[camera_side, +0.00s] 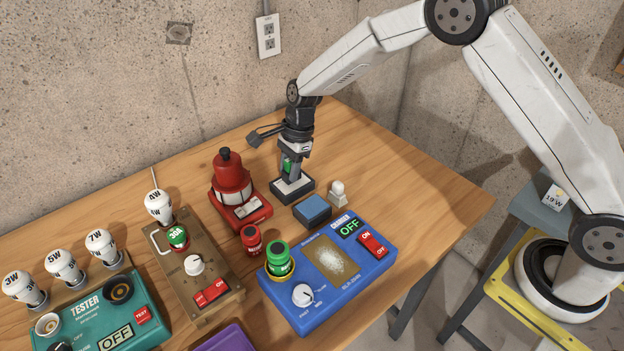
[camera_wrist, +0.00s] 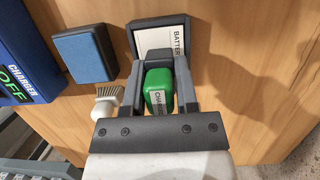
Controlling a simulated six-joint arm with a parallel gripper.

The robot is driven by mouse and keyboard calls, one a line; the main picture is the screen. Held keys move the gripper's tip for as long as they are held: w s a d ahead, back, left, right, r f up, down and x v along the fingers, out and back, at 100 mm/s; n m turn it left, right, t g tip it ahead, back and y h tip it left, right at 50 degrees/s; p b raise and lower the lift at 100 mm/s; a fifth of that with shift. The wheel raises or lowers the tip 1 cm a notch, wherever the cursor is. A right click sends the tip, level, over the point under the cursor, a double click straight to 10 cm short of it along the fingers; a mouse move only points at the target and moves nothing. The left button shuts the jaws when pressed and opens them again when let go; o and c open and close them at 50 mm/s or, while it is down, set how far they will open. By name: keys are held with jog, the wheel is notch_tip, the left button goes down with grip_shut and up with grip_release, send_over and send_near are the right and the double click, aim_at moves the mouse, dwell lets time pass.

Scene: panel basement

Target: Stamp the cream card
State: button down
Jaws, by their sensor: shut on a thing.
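My gripper (camera_side: 288,168) points down at the back of the table, shut on a green stamp (camera_wrist: 158,88). The stamp carries a pale label, partly readable as "CHARGE". It is mostly hidden between the fingers in the side view. A cream card (camera_wrist: 160,43) with the printed word "BATTERY" lies in a dark frame (camera_wrist: 138,25), directly below the gripper. The dark frame also shows in the side view (camera_side: 293,197). I cannot tell whether the stamp touches the card. A blue pad (camera_side: 312,208) in a dark case lies beside the frame.
A small pale brush (camera_side: 338,194) stands right of the frame. A red lantern-like device (camera_side: 232,184) stands left. Bare table lies to the right.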

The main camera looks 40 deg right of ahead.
jog(key=shift+f, duration=0.5)
dwell(1.1)
jog(key=shift+r, duration=3.55)
